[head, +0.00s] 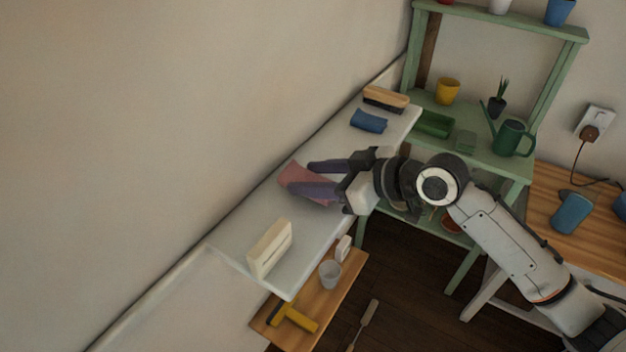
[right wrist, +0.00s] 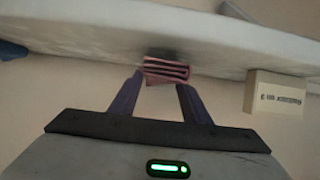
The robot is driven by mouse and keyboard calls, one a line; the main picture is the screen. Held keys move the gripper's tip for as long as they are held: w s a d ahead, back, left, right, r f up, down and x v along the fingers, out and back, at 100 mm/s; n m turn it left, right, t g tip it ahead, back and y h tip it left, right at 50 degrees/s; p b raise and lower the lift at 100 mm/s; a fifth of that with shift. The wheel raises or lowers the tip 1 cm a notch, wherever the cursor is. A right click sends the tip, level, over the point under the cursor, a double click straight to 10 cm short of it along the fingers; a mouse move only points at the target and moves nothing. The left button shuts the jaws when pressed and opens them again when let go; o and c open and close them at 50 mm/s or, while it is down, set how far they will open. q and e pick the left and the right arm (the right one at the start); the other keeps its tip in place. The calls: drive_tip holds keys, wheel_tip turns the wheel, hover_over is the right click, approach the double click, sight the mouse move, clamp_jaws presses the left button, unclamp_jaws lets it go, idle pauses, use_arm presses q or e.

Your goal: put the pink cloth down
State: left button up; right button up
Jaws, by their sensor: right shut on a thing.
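The folded pink cloth (head: 289,174) is at the middle of the white shelf top (head: 240,222) in the head view. My right gripper (head: 302,177) reaches in from the right with its two dark fingers on either side of the cloth, shut on it. In the right wrist view the cloth's stacked folds (right wrist: 166,71) show between the fingertips (right wrist: 160,80), with a dark shadow on the white surface right behind. I cannot tell if the cloth touches the top. My left gripper is not in view.
A cream block-like box (head: 270,248) stands near the shelf's front end. A blue cloth (head: 369,121) and a wooden brush (head: 385,98) lie at the far end. A green rack (head: 478,150) with pots and a watering can (head: 512,138) stands at the right. The wall runs along the shelf's left side.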

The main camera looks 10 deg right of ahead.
drive_tip(key=shift+f, duration=0.5)
drive_tip(key=o, duration=1)
drive_tip(key=shift+o, duration=0.2)
drive_tip(key=v, duration=1.2)
drive_tip(key=shift+b, duration=0.3)
